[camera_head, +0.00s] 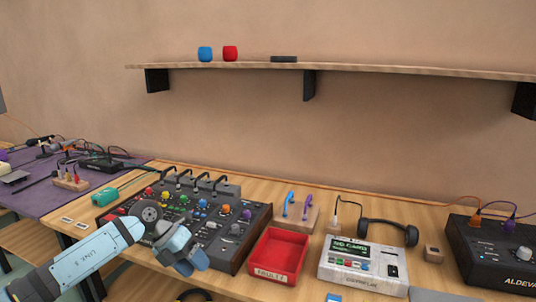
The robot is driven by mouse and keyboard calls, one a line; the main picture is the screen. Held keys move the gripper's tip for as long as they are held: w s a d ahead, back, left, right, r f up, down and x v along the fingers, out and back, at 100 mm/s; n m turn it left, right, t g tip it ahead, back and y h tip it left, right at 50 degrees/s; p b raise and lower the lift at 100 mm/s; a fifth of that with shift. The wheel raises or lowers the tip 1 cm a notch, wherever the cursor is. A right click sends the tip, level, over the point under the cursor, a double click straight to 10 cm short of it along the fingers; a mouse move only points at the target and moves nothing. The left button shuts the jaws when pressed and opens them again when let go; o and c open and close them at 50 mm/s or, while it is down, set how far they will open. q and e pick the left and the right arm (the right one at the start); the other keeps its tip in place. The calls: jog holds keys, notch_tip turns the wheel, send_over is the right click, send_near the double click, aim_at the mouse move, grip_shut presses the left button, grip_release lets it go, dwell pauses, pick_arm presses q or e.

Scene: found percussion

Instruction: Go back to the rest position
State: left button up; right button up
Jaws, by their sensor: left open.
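My left arm comes in from the lower left, and its gripper (188,260) hangs over the front part of the dark mixer panel (232,252). The jaws are open, and I see nothing held between them. The arm and gripper hide the panel's front left part. The panel has many coloured knobs and several cables plugged in along its back. My right gripper is not in view.
A red tray (278,251) stands right of the panel, then a white device (363,266), headphones (388,233) and a black box (495,251). A purple mat (45,198) lies at left. A wall shelf (350,70) holds red and blue objects.

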pick_arm(q)
jog(key=s+d+f+n+t+h, duration=0.4)
jog(key=s+d+n+t+h, duration=0.15)
jog(key=s+n+h, duration=0.4)
jog(key=s+a+f+n+t+y, duration=0.3)
jog(key=s+a+f+n+y, duration=0.45)
jog(key=s+n, duration=0.4)
jog(key=s+a+f+n+t+y, duration=0.2)
jog(key=s+a+f+n+y, duration=0.4)
jog(key=s+a+f+n, duration=0.4)
jog(key=d+r+n+t, duration=0.25)
jog(key=d+n, duration=0.35)
jog(key=d, duration=0.6)
notch_tip(320, 180, up, 18)
jog(key=s+a+g+p, duration=0.1)
jog(key=p, duration=2.4)
jog(key=shift+a+f+p, duration=0.25)
jog(key=shift+p, duration=0.05)
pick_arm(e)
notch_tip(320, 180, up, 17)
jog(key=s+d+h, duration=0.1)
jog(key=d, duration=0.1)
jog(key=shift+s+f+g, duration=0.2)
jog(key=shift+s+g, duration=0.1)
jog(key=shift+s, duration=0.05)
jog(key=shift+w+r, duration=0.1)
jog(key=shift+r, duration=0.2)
